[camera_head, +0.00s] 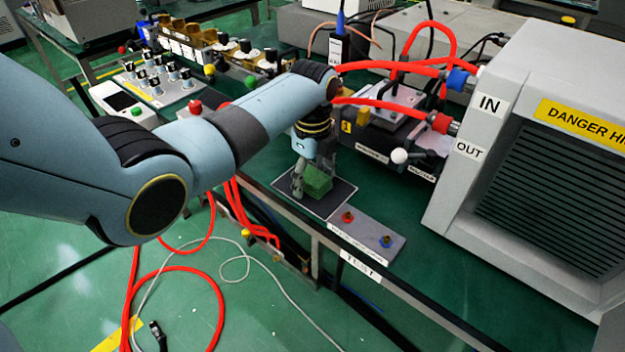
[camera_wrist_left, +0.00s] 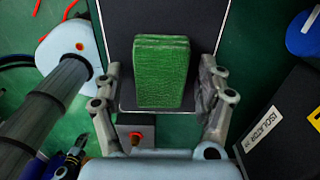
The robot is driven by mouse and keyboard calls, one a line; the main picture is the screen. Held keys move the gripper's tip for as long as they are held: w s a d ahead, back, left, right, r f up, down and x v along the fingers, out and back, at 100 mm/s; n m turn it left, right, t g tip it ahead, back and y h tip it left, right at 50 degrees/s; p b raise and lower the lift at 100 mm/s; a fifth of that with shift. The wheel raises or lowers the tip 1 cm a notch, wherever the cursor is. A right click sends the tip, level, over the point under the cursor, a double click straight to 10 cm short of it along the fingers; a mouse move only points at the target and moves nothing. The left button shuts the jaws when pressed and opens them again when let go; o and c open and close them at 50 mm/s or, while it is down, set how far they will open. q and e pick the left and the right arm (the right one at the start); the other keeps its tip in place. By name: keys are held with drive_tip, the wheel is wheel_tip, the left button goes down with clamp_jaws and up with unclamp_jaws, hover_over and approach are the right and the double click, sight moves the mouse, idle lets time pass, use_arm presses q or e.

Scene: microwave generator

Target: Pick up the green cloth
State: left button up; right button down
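The green cloth (camera_head: 316,180) is a folded, block-like bundle on a dark square plate (camera_head: 339,199) near the table's front edge. My left gripper (camera_head: 309,188) points down at it from above. In the left wrist view the cloth (camera_wrist_left: 162,72) lies between the two spread fingers of my left gripper (camera_wrist_left: 160,88), with a visible gap on each side. The fingers are open and do not appear to touch it. In the head view the gripper hides part of the cloth. My right gripper is in neither view.
A grey panel with red and blue terminals (camera_head: 366,233) adjoins the plate. A black isolator box (camera_head: 388,143) with a white ball knob (camera_head: 399,156) stands behind it. A large grey generator (camera_head: 540,150) fills the right side. Red hoses (camera_head: 395,66) run above the box.

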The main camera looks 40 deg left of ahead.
sight(313, 175)
use_arm(q)
drive_tip(key=c, duration=0.9)
drive_tip(key=shift+o, duration=0.2)
drive_tip(key=shift+r, duration=0.3)
wheel_tip(313, 175, up, 4)
drive_tip(key=shift+f+p, duration=0.1)
drive_tip(key=shift+p, duration=0.2)
drive_tip(key=d+r, duration=0.6)
drive_tip(key=d, duration=0.5)
drive_tip(key=shift+d+r, duration=0.3)
drive_tip(key=shift+d, duration=0.05)
drive_tip(key=shift+w, duration=0.1)
